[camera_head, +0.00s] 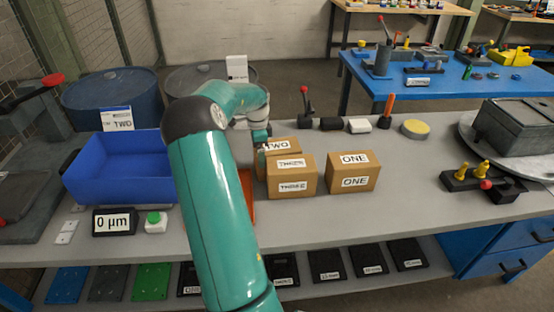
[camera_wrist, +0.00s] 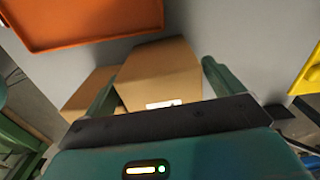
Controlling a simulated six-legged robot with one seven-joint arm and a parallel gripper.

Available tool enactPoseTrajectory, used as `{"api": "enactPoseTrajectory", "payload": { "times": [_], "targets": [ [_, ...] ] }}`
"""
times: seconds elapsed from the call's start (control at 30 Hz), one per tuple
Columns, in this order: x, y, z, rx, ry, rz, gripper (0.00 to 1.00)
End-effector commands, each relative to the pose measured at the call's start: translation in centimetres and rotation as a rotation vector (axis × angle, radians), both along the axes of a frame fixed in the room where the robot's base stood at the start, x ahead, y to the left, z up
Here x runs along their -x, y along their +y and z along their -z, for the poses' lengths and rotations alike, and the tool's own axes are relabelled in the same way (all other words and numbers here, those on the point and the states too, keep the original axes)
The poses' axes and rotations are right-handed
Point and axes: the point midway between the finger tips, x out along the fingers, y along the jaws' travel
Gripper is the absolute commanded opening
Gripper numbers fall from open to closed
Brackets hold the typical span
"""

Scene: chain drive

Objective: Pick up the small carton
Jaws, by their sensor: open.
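Three brown cartons stand together on the grey bench in the head view: one marked TWO (camera_head: 279,144) at the back, one marked THREE (camera_head: 291,175) in front of it, and one marked ONE (camera_head: 353,173) to the right. ONE and THREE look similar in size; TWO is partly hidden. My gripper (camera_head: 261,140) is beside the carton marked TWO, partly hidden by my arm. In the wrist view my gripper (camera_wrist: 160,75) is open, with a carton (camera_wrist: 158,65) showing between its fingers and another carton (camera_wrist: 88,92) behind the left finger. Contact cannot be told.
An orange tray (camera_wrist: 85,18) lies close to the cartons. A blue bin (camera_head: 115,168) stands to the left, with a readout box (camera_head: 115,221) and green button (camera_head: 154,221) before it. A yellow round piece (camera_head: 415,128) lies back right. The bench in front of the cartons is clear.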

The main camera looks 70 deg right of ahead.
Motion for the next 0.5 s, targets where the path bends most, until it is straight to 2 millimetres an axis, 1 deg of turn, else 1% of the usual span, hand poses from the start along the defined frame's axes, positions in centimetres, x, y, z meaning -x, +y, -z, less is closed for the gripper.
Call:
{"api": "enactPoseTrajectory", "payload": {
  "times": [0.03, 0.1, 0.2, 0.3, 0.47, 0.5],
  "targets": [
    [0.1, 0.1, 0.9, -0.005, 0.002, 0.001, 0.93],
    [0.2, 0.1, 2.1, -0.004, 0.003, 0.002, 0.93],
    [0.2, 0.1, 3.3, -0.003, 0.002, 0.001, 0.93],
    [0.1, 0.1, 3.7, -0.001, 0.000, 0.000, 0.93],
    [0.1, 0.1, 3.7, -0.001, 0.000, 0.000, 0.93],
    [0.1, 0.1, 3.7, -0.001, 0.000, 0.000, 0.85]
  ]
}}
